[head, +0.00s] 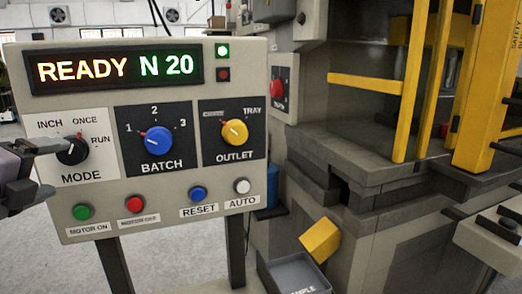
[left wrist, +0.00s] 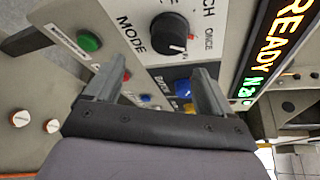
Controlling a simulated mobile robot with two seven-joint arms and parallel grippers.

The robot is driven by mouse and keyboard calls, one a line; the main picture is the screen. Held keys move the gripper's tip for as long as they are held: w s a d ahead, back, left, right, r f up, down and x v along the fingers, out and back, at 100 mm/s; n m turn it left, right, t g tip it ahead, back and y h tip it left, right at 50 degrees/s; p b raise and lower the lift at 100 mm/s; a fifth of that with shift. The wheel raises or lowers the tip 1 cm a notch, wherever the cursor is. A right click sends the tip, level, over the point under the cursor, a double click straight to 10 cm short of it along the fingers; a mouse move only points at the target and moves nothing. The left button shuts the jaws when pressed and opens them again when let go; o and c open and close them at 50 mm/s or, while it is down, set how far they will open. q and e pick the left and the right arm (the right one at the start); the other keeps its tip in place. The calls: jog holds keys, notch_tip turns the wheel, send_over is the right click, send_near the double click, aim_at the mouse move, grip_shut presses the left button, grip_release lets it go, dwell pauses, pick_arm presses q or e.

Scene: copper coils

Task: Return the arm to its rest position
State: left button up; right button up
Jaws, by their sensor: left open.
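My left gripper (head: 52,172) is at the left edge of the head view, beside the control panel's (head: 100,105) MODE section. In the left wrist view the gripper (left wrist: 158,80) is open, with nothing between its fingers. The fingers stand in front of the panel; no contact with a control is visible. The MODE knob (head: 72,150) is black, its red mark towards ONCE, and also shows in the left wrist view (left wrist: 169,34). The blue BATCH knob (head: 158,140) points towards 1. The yellow OUTLET knob (head: 235,132) points up-left. My right gripper is not in view.
Several buttons line the panel's lower edge. A press with yellow guards (head: 415,80) stands right. A grey tray (head: 290,270) lies below a yellow chute (head: 320,240).

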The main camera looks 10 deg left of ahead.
pick_arm(q)
jog(key=w+d+f+n+g+h, duration=0.1)
jog(key=d+f+n+h, duration=0.3)
jog(key=f, duration=0.8)
jog(key=w+d+f+n+g+h, duration=0.1)
jog(key=d+f+n+h, duration=0.15)
jog(key=d+f, duration=0.7)
jog(key=s+d+f+n+g, duration=0.1)
jog(key=s+f+n, duration=0.3)
jog(key=f, duration=0.4)
jog(key=s+d+f+n+g+y, duration=0.1)
jog(key=s+d+f+n, duration=0.2)
jog(key=s+f, duration=0.3)
jog(key=s+d+f+n+y, duration=0.1)
jog(key=s+d+f+n, duration=0.2)
jog(key=f, duration=0.9)
jog(key=shift+s+f+n+g, duration=0.1)
jog(key=shift+s+n+g, duration=0.3)
jog(key=shift+s+n, duration=0.9)
jog(key=shift+s+d+f, duration=0.15)
jog(key=shift+s+f, duration=0.1)
jog(key=shift+s, duration=0.1)
